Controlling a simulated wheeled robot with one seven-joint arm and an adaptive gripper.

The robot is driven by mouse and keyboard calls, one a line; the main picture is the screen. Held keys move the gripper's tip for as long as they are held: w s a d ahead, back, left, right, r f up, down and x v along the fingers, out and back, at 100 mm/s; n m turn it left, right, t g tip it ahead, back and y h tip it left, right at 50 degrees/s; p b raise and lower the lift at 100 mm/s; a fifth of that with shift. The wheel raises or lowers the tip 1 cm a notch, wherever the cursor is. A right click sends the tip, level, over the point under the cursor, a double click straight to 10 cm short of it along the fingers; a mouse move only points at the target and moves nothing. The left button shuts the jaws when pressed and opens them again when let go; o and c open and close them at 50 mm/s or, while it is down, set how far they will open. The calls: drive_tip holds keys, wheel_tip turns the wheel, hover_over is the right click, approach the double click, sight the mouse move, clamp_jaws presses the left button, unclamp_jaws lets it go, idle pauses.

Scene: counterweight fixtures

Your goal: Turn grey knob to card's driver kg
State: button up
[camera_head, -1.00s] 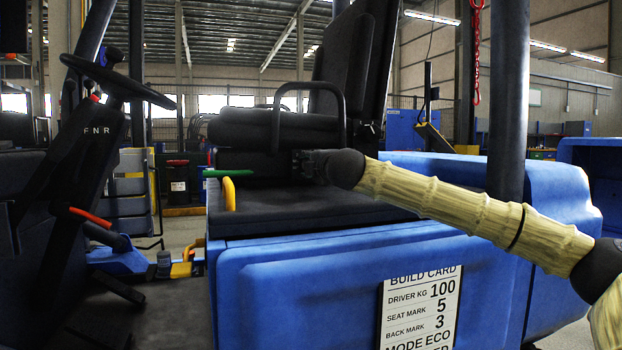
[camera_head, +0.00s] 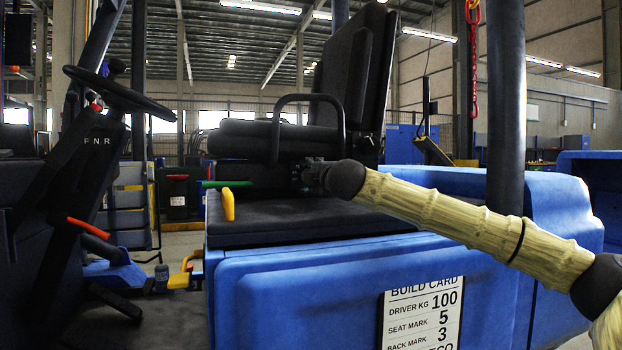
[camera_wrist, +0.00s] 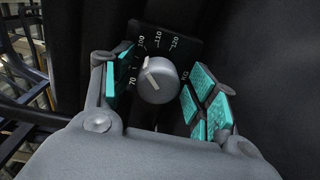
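The grey knob (camera_wrist: 158,80) sits on a black dial plate (camera_wrist: 185,48) marked 70, 100, 110, 120 and KG in the wrist view. Its white pointer line aims up and left, roughly between the 70 and 100 marks. My gripper (camera_wrist: 162,83) is open, with one teal-padded finger left of the knob and one right of it. Both pads appear apart from the knob. In the head view my gripper (camera_head: 312,176) is at the base of the seat back, and the knob is hidden there. The build card (camera_head: 421,315) reads driver kg 100, seat mark 5, back mark 3.
The black seat cushion (camera_head: 300,220) lies below my arm. A black armrest loop (camera_head: 309,98) rises just above my gripper. A yellow lever (camera_head: 228,204) and a green bar (camera_head: 228,184) are at left. The steering wheel (camera_head: 120,92) stands farther left.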

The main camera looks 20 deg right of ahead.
drive_tip(key=shift+s+r, duration=0.1)
drive_tip(key=s, duration=1.1)
drive_tip(key=shift+s+d+r, duration=0.2)
drive_tip(key=shift+s+d, duration=0.15)
drive_tip(key=shift+s, duration=0.05)
